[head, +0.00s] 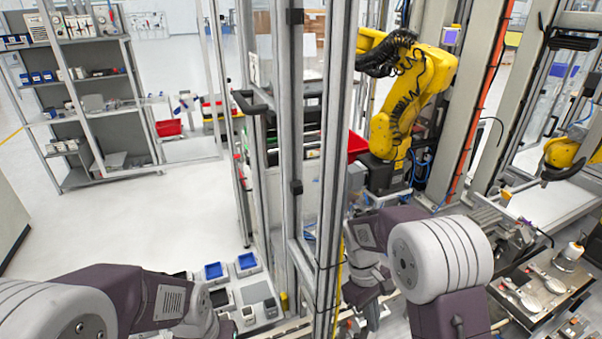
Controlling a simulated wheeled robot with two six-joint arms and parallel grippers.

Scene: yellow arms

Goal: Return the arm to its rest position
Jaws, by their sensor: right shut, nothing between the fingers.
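My right arm comes in from the lower right, with a white round joint and dark purple links. It bends down to my right gripper (372,318), which points downward beside the grey frame post and is shut with nothing in it. The post and the arm's own links hide part of it. My left arm comes in from the lower left and reaches to the right along the bottom edge. Its wrist shows at the bottom, but its gripper is cut off below the picture.
A grey frame post (335,150) stands close to my right gripper. Small blue bins (214,271) lie near my left wrist. A metal tray with tools (535,290) is at the right. A yellow robot arm (410,85) stands behind. Open floor (130,225) lies at the left.

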